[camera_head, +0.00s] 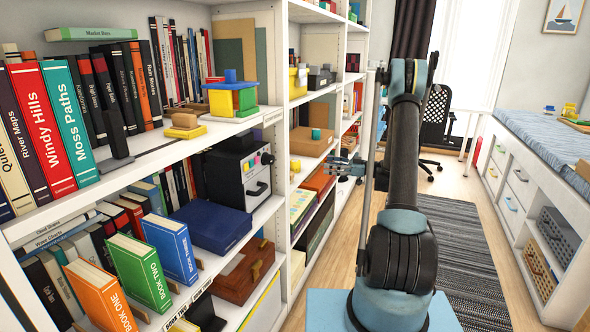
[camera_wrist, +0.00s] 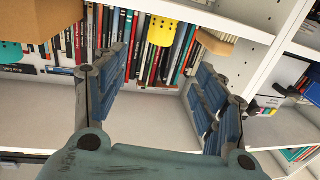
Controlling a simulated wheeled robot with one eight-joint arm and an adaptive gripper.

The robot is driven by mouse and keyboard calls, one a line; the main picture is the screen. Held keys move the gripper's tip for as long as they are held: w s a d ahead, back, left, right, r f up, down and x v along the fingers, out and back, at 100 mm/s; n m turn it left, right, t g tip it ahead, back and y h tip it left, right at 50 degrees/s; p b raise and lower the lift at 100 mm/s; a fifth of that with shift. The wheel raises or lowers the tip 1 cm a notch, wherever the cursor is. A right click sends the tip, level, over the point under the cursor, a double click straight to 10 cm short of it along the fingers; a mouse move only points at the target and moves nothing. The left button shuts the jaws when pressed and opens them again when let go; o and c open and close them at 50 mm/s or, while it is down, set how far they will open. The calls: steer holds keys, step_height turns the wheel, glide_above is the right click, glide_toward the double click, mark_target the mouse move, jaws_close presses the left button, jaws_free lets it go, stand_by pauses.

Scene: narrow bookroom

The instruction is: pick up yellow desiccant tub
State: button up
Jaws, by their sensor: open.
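A yellow tub with small dark dots (camera_wrist: 162,31) shows at the top middle of the wrist view, in front of a row of books. It looks like the desiccant tub; no label can be read. My gripper (camera_wrist: 160,76) is open, with its two blue-padded fingers wide apart and nothing between them. The tub appears beyond the fingertips, apart from them. In the head view my gripper (camera_head: 346,168) is small, beside the far shelves, partly behind my arm. I cannot pick out the tub for certain in the head view.
In the wrist view, a teal dotted thing (camera_wrist: 11,52) and a cardboard-coloured box (camera_wrist: 38,18) are at the upper left, and a tan block (camera_wrist: 215,43) is right of the tub. White shelf uprights (camera_head: 278,60) divide the bookcase. A dark rug (camera_head: 462,250) lies on the aisle floor.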

glide_toward(295, 163)
steer(key=w+a, duration=0.1)
steer(key=a, duration=0.1)
steer(key=w+a, duration=0.2)
steer(key=shift+w+a+f, duration=0.2)
steer(key=shift+a+f, duration=0.05)
steer(key=shift+a, duration=0.05)
steer(key=shift+w+a+f, duration=0.1)
steer(key=shift+w+a, duration=0.1)
steer(key=shift+a, duration=0.7)
steer(key=shift+w+a+f, duration=0.1)
steer(key=shift+w+a, duration=0.05)
steer(key=shift+a, duration=0.7)
steer(key=shift+w+a+f, duration=0.15)
steer(key=shift+w+a, duration=0.05)
steer(key=shift+a, duration=0.7)
steer(key=c, duration=1.2)
